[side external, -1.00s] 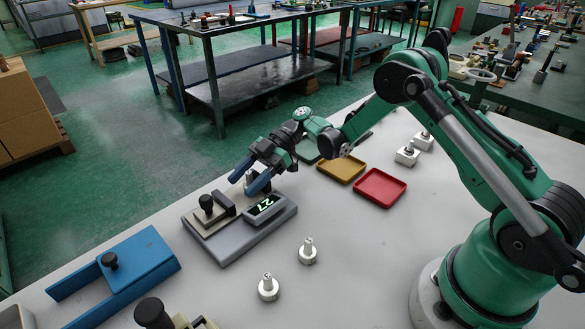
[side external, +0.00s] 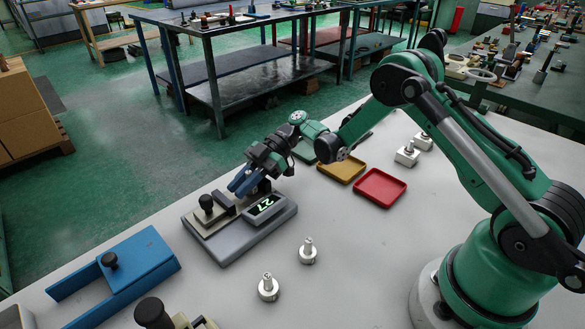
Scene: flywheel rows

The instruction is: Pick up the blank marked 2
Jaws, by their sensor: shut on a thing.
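My gripper (side external: 241,186) has blue fingers and is low over the far end of a grey device (side external: 235,238). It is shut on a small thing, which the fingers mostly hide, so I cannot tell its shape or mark. Two round metal blanks with upright pegs stand on the table in front: one nearer (side external: 268,289), one farther right (side external: 307,252). Two square pale blanks with dark-ringed pegs stand at the back right, one nearer (side external: 406,157) and one farther (side external: 423,141). No number is readable on any blank.
The device has a lit display (side external: 265,207) reading like 27 and a black knob (side external: 206,203). A red tray (side external: 380,188), a yellow tray (side external: 341,169) and a partly hidden green tray (side external: 327,152) stand behind. A blue fixture (side external: 140,262) lies left. The table's middle is clear.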

